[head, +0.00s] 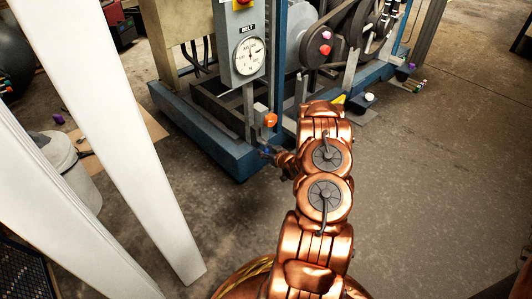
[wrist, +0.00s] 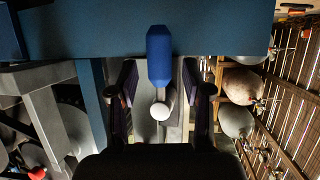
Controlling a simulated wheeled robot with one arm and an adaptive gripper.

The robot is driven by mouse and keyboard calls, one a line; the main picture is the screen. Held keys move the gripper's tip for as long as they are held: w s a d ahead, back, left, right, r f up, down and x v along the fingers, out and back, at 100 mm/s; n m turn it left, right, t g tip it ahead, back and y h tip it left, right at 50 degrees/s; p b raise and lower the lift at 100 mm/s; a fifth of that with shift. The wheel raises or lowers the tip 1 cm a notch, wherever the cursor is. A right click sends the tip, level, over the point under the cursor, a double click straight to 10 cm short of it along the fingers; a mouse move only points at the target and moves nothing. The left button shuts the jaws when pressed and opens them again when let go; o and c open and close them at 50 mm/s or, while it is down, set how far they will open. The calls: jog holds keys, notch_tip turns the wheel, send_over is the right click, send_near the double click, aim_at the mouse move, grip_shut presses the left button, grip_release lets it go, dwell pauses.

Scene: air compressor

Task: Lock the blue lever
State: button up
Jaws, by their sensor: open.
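The blue lever (wrist: 159,55) shows in the wrist view at the upper middle, a blue handle against a blue frame beam (wrist: 90,32). A pale round knob (wrist: 160,111) shows just below it. My gripper (wrist: 160,95) is open, with one dark finger on each side of the lever's lower end. I cannot tell whether either finger touches it. In the head view a small blue bit of the lever (head: 267,152) shows beside the end of my copper arm, by the blue base frame. My arm hides most of the gripper there.
The compressor frame (head: 205,135) carries a grey gauge box (head: 226,50) and an orange knob (head: 270,119). Pulleys stand behind my arm. White slanted posts (head: 125,130) and a white bucket (head: 68,160) are at left.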

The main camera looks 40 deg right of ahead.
jog(key=shift+w+d+f, duration=0.1)
jog(key=shift+w+f, duration=0.15)
jog(key=shift+w, duration=0.25)
grip_shut()
dwell(0.4)
